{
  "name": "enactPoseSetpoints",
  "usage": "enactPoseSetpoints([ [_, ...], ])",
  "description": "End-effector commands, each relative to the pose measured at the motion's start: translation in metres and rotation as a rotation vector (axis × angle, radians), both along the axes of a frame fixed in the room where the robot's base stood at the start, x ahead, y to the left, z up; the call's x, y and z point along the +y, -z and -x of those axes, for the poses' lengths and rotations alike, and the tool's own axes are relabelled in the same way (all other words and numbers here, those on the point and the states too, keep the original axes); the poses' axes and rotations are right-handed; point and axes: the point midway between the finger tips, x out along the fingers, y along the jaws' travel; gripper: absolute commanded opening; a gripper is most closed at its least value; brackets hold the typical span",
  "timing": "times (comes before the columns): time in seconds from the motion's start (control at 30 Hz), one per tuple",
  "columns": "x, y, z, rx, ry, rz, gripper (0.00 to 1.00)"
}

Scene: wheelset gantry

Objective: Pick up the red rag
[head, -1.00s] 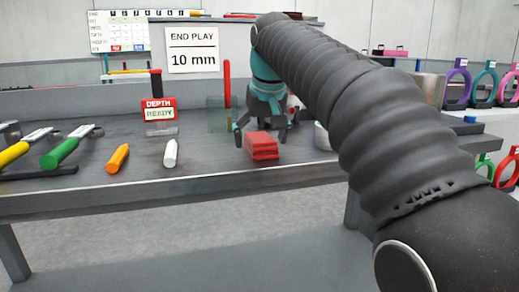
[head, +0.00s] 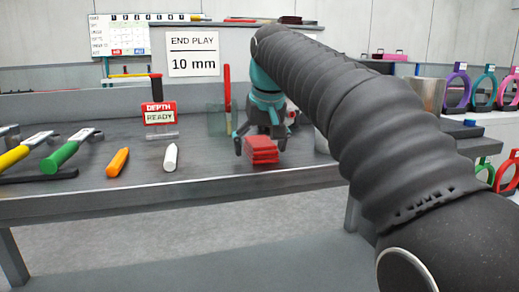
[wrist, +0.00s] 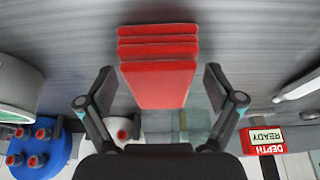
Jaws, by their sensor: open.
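The red rag (head: 262,150) is a folded stack lying near the front edge of the grey bench. It also shows in the wrist view (wrist: 158,72), upper middle. My gripper (head: 260,144) is above and around the rag in the head view. In the wrist view my gripper (wrist: 150,88) is open, with one finger on each side of the rag's near end. A gap shows between each finger and the rag there, so neither finger visibly touches it.
On the bench (head: 215,188), a white marker (head: 170,157), an orange marker (head: 118,162) and green-handled tool (head: 66,151) lie to the left. A red DEPTH READY block (head: 159,113) stands behind. A blue round piece with red knobs (wrist: 38,152) shows in the wrist view.

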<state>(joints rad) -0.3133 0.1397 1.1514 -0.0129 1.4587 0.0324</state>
Motion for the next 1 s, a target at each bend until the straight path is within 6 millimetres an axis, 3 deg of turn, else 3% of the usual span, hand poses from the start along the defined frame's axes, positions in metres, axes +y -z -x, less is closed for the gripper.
enactPoseSetpoints([
  [0.1, 0.0, 0.0, 0.0, 0.0, 0.0, 0.0, 0.92],
  [0.13, 0.0, 0.0, 0.0, 0.0, 0.0, 0.0, 0.87],
  [0.37, 0.0, 0.0, 0.0, 0.0, 0.0, 0.0, 0.29],
  [0.43, 0.0, 0.0, 0.0, -0.001, 0.0, 0.0, 0.27],
  [0.47, 0.0, 0.0, 0.0, -0.001, 0.0, 0.0, 0.21],
  [0.83, 0.0, -0.006, -0.001, -0.002, 0.0, -0.001, 0.21],
  [1.0, 0.0, -0.032, -0.001, -0.003, 0.0, -0.001, 0.21],
])
